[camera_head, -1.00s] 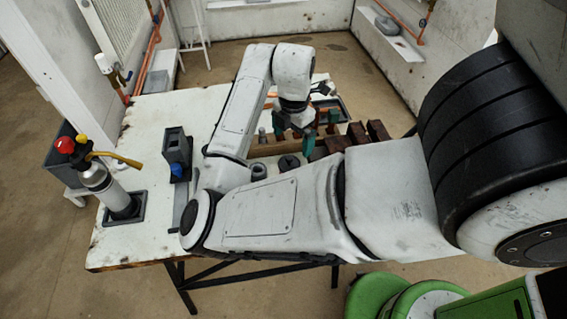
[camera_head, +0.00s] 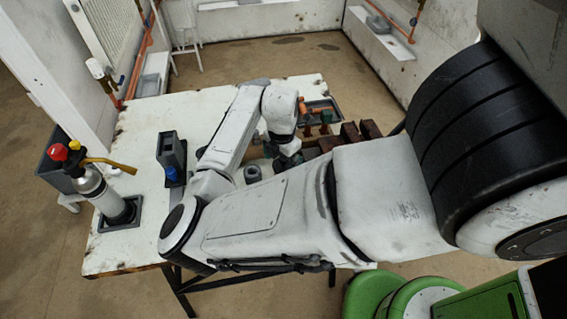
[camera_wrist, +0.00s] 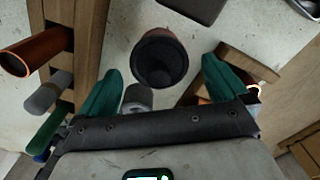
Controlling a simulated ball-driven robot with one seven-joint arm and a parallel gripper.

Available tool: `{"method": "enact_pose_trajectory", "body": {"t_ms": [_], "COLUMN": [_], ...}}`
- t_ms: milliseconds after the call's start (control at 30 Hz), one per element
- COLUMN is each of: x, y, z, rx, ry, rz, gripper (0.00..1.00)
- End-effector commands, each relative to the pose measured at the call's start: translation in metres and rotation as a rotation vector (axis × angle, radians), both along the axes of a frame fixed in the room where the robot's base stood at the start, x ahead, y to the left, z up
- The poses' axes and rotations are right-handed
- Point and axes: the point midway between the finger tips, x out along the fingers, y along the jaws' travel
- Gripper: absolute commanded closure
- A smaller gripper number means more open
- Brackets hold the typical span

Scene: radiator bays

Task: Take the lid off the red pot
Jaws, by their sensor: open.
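In the wrist view a round pot (camera_wrist: 160,58) with a reddish-brown side and a dark grey, grainy round face lies between the tips of my gripper (camera_wrist: 162,68). I cannot tell whether that dark face is a lid or the pot's inside. My gripper's two teal fingers are spread, one on each side of the pot, with nothing held between them. A small grey cylinder (camera_wrist: 138,97) is close behind the pot, beside the left finger.
A wooden rack with a copper pipe (camera_wrist: 32,52) and a grey rod (camera_wrist: 48,92) is beside the left finger. A wooden block (camera_wrist: 245,65) is by the right finger. In the head view a gas torch (camera_head: 95,185) and a dark box (camera_head: 171,155) stand on the white table (camera_head: 140,250).

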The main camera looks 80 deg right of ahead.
Motion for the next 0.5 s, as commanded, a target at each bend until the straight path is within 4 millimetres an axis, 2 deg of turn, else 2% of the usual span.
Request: {"method": "enact_pose_trajectory", "body": {"t_ms": [67, 500], "x": [-0.0001, -0.0002], "y": [-0.0002, -0.0002], "z": [0.0002, 0.0005], "rx": [0.000, -0.001], "ry": [0.000, 0.001], "rz": [0.000, 0.000], "gripper": [0.01, 0.43]}}
